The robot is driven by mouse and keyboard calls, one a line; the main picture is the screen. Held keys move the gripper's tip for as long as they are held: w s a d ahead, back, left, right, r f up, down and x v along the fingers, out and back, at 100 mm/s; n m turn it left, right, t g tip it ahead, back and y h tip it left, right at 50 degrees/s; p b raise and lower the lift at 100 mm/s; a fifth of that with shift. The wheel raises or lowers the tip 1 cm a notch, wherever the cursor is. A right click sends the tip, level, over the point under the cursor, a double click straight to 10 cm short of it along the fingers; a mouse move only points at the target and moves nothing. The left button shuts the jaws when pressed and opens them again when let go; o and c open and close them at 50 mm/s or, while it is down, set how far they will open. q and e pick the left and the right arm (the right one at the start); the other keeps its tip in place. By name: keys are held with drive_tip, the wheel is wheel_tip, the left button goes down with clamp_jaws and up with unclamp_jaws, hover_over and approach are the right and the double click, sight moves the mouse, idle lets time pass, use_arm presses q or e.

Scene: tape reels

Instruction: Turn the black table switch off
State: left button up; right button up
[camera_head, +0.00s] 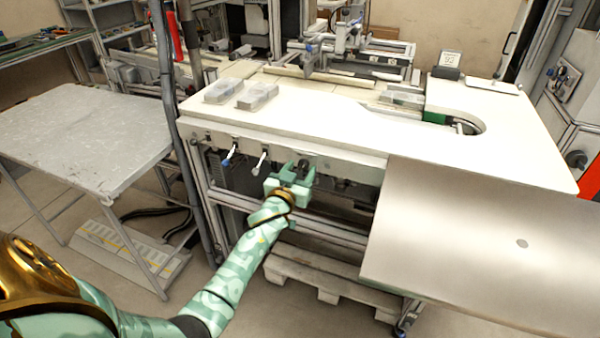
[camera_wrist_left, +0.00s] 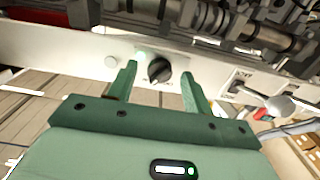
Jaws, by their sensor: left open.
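The black table switch (camera_wrist_left: 159,70) is a round knob on the pale front panel of the white worktable (camera_head: 370,135). In the head view the switch (camera_head: 297,158) shows small, just beyond my left gripper (camera_head: 293,171). In the left wrist view my green left gripper (camera_wrist_left: 158,84) is open, with one finger on each side of the knob. Gaps show between the knob and both fingers, so I see no contact. The knob's markings are too blurred to read. My right gripper is not in view.
A large metal plate (camera_head: 470,240) stands at the right. A grey side table (camera_head: 75,135) is at the left, and a wooden pallet (camera_head: 325,278) lies below.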

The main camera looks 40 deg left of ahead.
use_arm(q)
drive_tip(key=c, duration=1)
drive_tip(key=shift+o, duration=0.2)
